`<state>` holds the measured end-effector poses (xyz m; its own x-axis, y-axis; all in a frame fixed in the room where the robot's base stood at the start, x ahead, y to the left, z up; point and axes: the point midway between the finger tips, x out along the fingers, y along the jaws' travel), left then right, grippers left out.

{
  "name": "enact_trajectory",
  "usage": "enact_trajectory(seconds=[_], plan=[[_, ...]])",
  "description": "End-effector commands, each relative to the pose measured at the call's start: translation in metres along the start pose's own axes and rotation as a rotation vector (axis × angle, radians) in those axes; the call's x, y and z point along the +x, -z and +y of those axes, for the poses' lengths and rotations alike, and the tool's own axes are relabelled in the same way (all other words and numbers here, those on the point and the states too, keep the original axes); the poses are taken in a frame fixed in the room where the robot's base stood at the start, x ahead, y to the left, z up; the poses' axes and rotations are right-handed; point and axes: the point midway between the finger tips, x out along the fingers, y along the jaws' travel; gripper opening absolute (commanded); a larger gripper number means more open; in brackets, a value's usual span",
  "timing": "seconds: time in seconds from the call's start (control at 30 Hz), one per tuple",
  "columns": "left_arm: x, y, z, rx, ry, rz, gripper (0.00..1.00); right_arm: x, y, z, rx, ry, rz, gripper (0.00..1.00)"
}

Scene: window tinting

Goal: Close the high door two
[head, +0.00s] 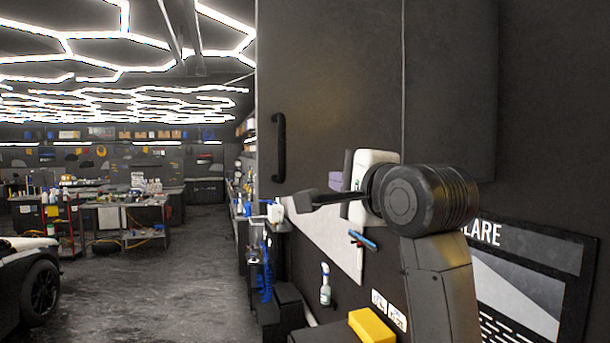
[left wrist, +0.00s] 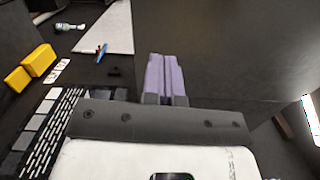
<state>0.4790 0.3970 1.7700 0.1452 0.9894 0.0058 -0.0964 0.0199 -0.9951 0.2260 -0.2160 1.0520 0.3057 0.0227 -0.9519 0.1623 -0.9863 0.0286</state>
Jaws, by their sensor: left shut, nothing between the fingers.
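A dark high door (head: 335,80) with a black vertical handle (head: 279,147) near its left edge fills the upper middle of the head view. A seam divides it from another dark panel (head: 450,80) on the right. I cannot tell how far the door stands open. My right gripper is not in view.
A yellow block (head: 371,325) lies at the bottom. A workbench (head: 125,215) and a car wheel (head: 41,287) are at the left. The floor (head: 160,285) between is clear.

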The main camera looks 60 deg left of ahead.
Motion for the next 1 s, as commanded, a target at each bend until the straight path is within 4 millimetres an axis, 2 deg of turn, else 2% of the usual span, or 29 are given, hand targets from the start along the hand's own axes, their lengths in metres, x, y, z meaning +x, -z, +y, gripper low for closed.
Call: enact_trajectory(seconds=[0.17,0.27,0.7,1.0], plan=[[0.003,0.0,0.001,-0.089,-0.009,-0.002,0.0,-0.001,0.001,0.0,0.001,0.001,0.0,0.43],[0.012,-0.001,0.0,-0.1,-0.009,-0.004,0.0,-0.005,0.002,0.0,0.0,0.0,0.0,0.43],[0.09,-0.002,-0.002,-0.097,-0.007,-0.007,0.0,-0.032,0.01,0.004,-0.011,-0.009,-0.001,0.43],[0.128,-0.001,-0.001,-0.098,-0.006,-0.004,0.0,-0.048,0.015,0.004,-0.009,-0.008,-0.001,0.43]])
